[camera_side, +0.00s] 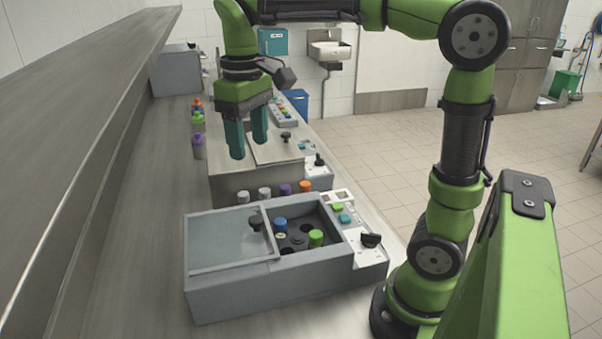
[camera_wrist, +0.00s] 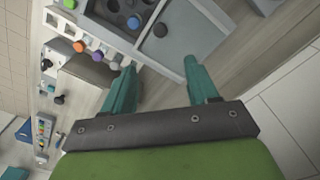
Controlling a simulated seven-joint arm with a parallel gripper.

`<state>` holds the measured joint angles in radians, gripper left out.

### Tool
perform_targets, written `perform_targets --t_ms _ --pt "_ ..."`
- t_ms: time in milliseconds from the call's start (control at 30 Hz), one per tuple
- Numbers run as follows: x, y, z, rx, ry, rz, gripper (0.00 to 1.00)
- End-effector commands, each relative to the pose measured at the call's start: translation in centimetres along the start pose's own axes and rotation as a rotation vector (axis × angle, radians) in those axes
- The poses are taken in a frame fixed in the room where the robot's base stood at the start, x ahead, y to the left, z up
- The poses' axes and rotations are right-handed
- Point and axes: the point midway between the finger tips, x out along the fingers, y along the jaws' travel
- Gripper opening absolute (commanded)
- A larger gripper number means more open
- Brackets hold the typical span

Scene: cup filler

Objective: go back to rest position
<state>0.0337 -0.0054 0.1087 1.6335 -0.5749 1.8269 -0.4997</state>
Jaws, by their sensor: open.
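My gripper (camera_side: 247,138) hangs from the green arm with its two teal fingers pointing down, above the closed box behind the near machine. Its fingers are apart with nothing between them. In the wrist view my gripper (camera_wrist: 160,80) also shows spread and empty. The near grey machine (camera_side: 222,291) stands on the counter, its sliding cover to the left and its right part open. Inside the opening are a blue-capped cup (camera_side: 280,225) and a green-capped cup (camera_side: 316,238). It also shows at the top of the wrist view (camera_wrist: 190,45).
Several capped cups, one orange (camera_side: 305,186), stand in a row behind the near machine. A second machine (camera_side: 275,150) lies under my gripper. A purple bottle (camera_side: 198,146) stands at the left. A long shelf (camera_side: 85,130) runs along the left. The floor at the right is open.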

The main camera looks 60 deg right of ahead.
Motion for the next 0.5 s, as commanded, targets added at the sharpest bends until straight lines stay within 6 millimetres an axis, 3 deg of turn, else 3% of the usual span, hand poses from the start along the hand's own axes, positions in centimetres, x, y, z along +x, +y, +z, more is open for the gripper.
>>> perform_targets --t_ms 433,500 --pt "-0.26 0.09 -0.31 0.013 0.016 0.005 0.59" --pt "0.46 0.13 -0.68 0.025 0.034 0.005 0.59"
